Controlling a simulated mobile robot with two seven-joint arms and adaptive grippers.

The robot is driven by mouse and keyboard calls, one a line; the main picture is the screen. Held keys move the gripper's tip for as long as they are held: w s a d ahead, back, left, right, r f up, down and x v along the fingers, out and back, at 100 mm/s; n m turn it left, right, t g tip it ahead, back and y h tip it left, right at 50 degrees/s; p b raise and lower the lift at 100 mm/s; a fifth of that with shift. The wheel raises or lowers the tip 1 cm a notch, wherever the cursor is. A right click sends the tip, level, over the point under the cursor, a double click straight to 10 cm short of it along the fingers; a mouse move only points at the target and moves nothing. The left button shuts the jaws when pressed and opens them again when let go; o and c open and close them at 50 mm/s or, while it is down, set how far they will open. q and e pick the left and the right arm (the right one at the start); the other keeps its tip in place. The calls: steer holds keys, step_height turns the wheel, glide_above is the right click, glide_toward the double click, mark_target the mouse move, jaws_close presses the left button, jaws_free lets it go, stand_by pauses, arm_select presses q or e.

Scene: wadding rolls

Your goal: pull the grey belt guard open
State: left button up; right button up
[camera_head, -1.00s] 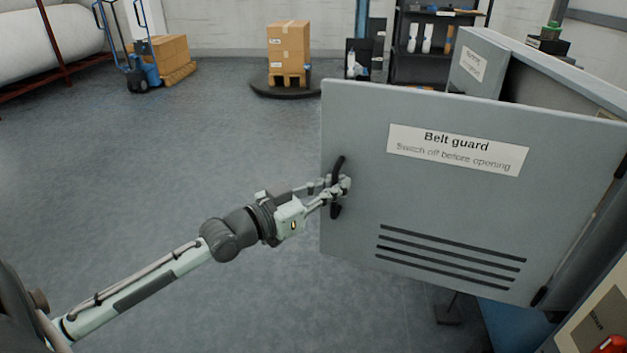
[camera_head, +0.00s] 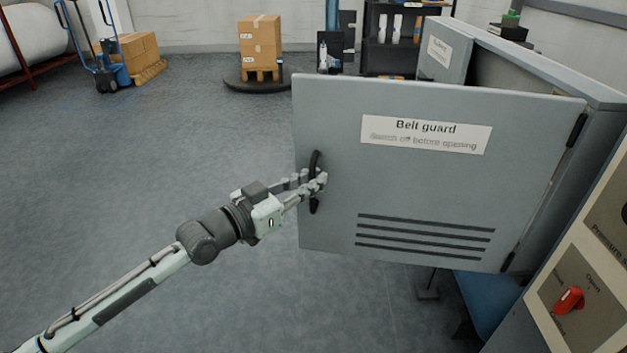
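The grey belt guard (camera_head: 430,185) is a flat door with a "Belt guard" label, dark slots low down and hinges on its right edge. It stands partly open, with a dark gap behind its top edge. Its black upright handle (camera_head: 315,160) is near the left edge. My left gripper (camera_head: 312,184) has its fingers closed around the middle of this handle, which shows above and below them. My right gripper is not in view.
The grey machine housing (camera_head: 600,95) stands behind and right of the guard. A control panel with a red knob (camera_head: 569,300) is at lower right. Open floor (camera_head: 190,150) lies left of the guard. Boxes on a pallet (camera_head: 260,45) stand far back.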

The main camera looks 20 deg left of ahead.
arm_select(q)
steer(key=o, duration=0.4)
steer(key=shift+s+a, duration=0.1)
steer(key=shift+a, duration=0.05)
steer(key=v, duration=1.2)
steer(key=s+a+f+n+g+y, duration=0.1)
steer(key=f+g+y, duration=0.1)
steer(key=f, duration=0.7)
steer(key=s+a+f+g+y, duration=0.2)
steer(key=f, duration=0.6)
steer(key=s+a+f+n+g+y, duration=0.1)
steer(key=f+g+y, duration=0.15)
steer(key=f, duration=0.65)
steer(key=s+d+f+g, duration=0.2)
steer(key=s+f, duration=0.1)
steer(key=f, duration=0.1)
steer(key=s+d+f+g+y, duration=0.1)
steer(key=s+d+f+g, duration=0.1)
steer(key=s+f, duration=0.2)
steer(key=s+d+f+n+g, duration=0.1)
steer(key=s+d+f+g, duration=0.1)
steer(key=f, duration=0.4)
steer(key=shift+s+f+g+y, duration=0.1)
steer(key=shift+s+g+y, duration=0.25)
steer(key=shift+s+g, duration=0.25)
